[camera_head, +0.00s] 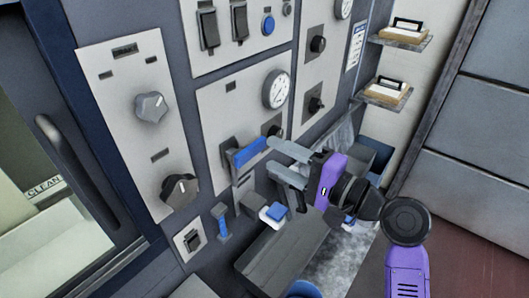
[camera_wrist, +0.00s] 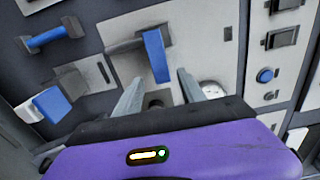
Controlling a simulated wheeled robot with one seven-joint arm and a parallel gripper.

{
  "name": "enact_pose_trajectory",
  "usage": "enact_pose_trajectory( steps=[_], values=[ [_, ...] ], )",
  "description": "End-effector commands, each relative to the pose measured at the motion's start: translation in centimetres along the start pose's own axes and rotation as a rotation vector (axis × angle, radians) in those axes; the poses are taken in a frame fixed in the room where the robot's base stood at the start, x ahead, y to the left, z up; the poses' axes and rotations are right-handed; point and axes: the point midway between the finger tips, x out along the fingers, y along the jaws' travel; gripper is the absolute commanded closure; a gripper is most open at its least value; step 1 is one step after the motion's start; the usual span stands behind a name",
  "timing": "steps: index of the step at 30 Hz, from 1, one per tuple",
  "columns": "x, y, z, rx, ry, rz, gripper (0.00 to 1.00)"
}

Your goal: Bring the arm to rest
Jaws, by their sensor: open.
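My gripper (camera_head: 282,164) reaches in front of the control panel in the head view, with its purple body and grey fingers. Its two fingers are apart, and nothing shows between them. The fingertips are close to a blue lever handle (camera_head: 249,152) on the panel; I cannot tell whether they touch it. In the wrist view my gripper (camera_wrist: 158,85) points at the panel, and the blue handle (camera_wrist: 156,56) lies just beyond the fingertips.
Knobs (camera_head: 151,106), a gauge (camera_head: 276,89) and a smaller blue handle (camera_head: 222,221) stand out from the panel. A white and blue part (camera_head: 273,213) sits on a grey housing below my gripper. Shelves (camera_head: 388,93) project at the right. Open floor (camera_head: 470,250) shows at lower right.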

Motion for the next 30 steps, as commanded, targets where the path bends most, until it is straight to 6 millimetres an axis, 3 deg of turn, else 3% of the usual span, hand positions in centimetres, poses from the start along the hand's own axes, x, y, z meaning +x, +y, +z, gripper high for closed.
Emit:
enact_pose_trajectory(
  steps=[6, 22, 30],
  values=[
    [-2.0, 0.0, 0.0, -0.001, -0.001, 0.000, 0.53],
    [-2.2, -0.1, 0.0, -0.014, 0.001, -0.002, 0.53],
    [-3.5, -2.4, -4.7, -0.261, 0.243, -0.058, 0.53]
  ],
)
